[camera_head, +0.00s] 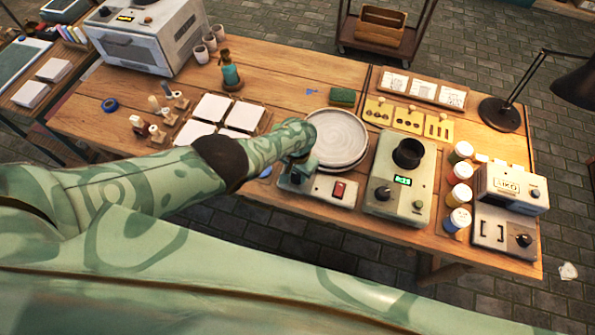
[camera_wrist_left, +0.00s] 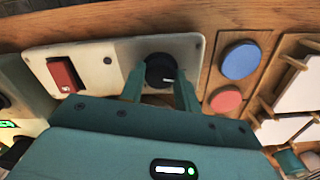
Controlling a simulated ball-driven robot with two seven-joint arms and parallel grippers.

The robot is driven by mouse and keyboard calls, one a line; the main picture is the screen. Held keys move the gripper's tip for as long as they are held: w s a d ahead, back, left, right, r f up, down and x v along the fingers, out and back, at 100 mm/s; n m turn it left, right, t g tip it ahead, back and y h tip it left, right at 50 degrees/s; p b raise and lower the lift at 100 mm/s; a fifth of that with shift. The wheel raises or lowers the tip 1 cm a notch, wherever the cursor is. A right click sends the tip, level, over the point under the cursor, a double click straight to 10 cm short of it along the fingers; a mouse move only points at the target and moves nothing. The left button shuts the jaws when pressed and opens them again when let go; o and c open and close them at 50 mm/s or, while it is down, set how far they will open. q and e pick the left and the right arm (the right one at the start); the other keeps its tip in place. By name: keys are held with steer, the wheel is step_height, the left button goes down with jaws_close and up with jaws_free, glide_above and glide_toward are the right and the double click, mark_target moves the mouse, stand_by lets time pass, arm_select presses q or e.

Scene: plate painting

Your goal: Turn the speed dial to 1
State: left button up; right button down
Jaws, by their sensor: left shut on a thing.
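The speed dial (camera_wrist_left: 160,70) is a round black knob on a pale control panel (camera_wrist_left: 108,58), beside a red rocker switch (camera_wrist_left: 64,74). A short white mark shows on the knob's lower right in the left wrist view; no numbers are readable around it. My left gripper (camera_wrist_left: 161,87) has one finger on each side of the knob and is shut on it. In the head view the left gripper (camera_head: 298,170) hides the dial at the left end of the panel (camera_head: 318,194). The red switch (camera_head: 339,189) is in clear sight. My right gripper is not in view.
Stacked round plates (camera_head: 333,140) stand right behind the panel. A device with a green display (camera_head: 403,181) is to its right, then paint jars (camera_head: 459,195). White tiles (camera_head: 213,108) lie to the left. Blue (camera_wrist_left: 240,61) and pink discs (camera_wrist_left: 226,99) lie beside the panel.

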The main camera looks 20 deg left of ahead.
mark_target(298, 175)
arm_select(q)
steer(key=shift+n, duration=0.7)
steer(key=o, duration=1)
step_height(298, 175, up, 16)
steer(key=p, duration=1.5)
steer(key=shift+r+p, duration=0.2)
steer(key=shift+p, duration=0.1)
